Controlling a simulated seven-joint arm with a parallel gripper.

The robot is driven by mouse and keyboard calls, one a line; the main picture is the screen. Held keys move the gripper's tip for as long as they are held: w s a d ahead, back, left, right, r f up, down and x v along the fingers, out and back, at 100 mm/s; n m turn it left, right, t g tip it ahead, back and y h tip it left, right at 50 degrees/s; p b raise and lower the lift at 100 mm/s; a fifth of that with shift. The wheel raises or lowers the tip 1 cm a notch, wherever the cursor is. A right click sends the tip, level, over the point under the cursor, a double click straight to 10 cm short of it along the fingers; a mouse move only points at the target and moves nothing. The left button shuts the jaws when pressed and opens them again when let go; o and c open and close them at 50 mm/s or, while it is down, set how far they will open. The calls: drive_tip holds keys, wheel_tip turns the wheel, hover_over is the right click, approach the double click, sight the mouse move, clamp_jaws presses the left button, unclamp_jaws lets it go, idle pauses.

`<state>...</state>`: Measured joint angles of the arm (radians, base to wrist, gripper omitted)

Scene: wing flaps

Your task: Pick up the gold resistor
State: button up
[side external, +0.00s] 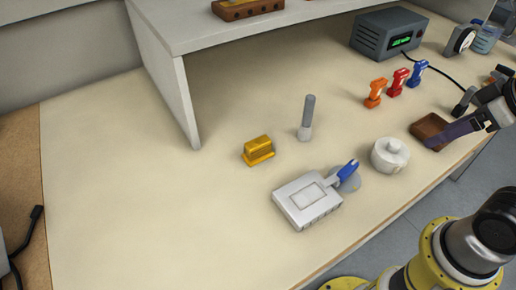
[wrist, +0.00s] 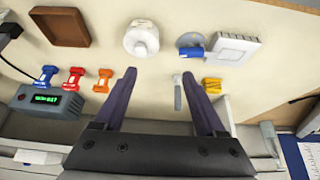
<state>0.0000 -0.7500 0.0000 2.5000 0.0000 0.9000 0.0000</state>
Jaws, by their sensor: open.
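The gold resistor (side external: 258,150) is a ribbed golden block on a flat base. It sits on the bench, left of a grey-handled tool that stands upright. In the wrist view the resistor (wrist: 212,85) is small, just right of the right finger. My gripper (side external: 434,140) is at the right of the side view, over or near the brown tray, well apart from the resistor. In the wrist view my gripper (wrist: 158,76) has its two purple fingers spread wide with nothing between the tips.
The grey-handled tool (side external: 307,118) stands near the resistor. A white box (side external: 307,203), a blue-handled item (side external: 347,170), a white lidded pot (side external: 390,155) and the brown tray (side external: 428,128) line the front. A shelf (side external: 172,85) overhangs behind. The left bench is clear.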

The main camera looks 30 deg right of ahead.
drive_tip(key=w+a+r+n, duration=0.2)
drive_tip(key=w+r+n, duration=0.5)
drive_tip(key=r+n, duration=0.15)
drive_tip(key=n+g, duration=0.6)
drive_tip(key=n, duration=0.4)
hover_over(258, 142)
wheel_tip(258, 142, down, 12)
drive_tip(key=f, duration=0.1)
drive_tip(key=shift+m, duration=0.25)
wheel_tip(258, 142, down, 12)
drive_tip(key=shift+f, duration=0.15)
